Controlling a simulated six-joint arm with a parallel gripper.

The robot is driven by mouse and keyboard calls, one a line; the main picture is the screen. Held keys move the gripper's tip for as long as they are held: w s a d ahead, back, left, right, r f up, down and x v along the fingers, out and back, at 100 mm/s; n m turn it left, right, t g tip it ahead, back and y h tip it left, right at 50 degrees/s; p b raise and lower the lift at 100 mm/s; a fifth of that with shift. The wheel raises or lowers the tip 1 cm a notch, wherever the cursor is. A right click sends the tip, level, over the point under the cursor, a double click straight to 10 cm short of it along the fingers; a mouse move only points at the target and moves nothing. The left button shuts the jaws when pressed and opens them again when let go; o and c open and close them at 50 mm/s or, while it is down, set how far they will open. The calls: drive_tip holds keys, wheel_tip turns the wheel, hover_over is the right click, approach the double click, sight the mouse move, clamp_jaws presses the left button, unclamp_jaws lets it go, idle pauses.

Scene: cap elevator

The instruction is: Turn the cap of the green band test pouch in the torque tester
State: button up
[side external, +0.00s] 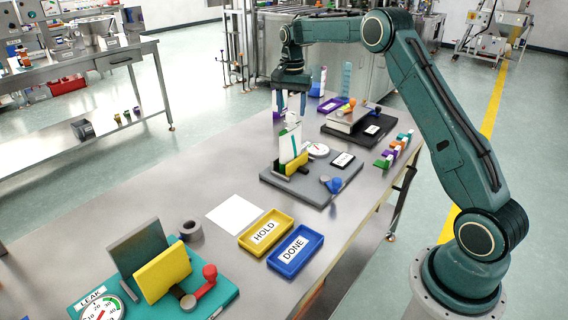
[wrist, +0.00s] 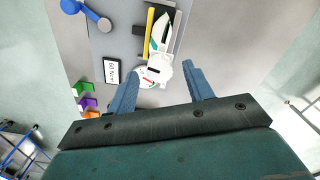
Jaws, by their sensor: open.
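The green band pouch (side external: 289,143) is white with a green stripe and stands upright in the torque tester (side external: 325,188), a grey plate with a yellow clamp (side external: 297,163), a blue lever and a round dial. The pouch also shows in the wrist view (wrist: 162,38), with its white top end (wrist: 161,73) toward me. My gripper (side external: 290,116) points down just above the pouch. In the wrist view its two blue fingers (wrist: 160,69) are apart, one on each side of the pouch's top. I cannot tell whether they touch it.
A black station (side external: 362,128) stands behind the tester, with small coloured pieces (side external: 394,150) at its right. A yellow HOLD tray (side external: 265,232), a blue DONE tray (side external: 295,250), a white sheet (side external: 235,214) and a teal LEAK station (side external: 200,285) are nearer. The left table stretch is clear.

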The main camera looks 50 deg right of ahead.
sight(291, 113)
wheel_tip(291, 113, up, 12)
drive_tip(key=shift+r, duration=0.25)
idle(0.5)
drive_tip(key=shift+r, duration=0.1)
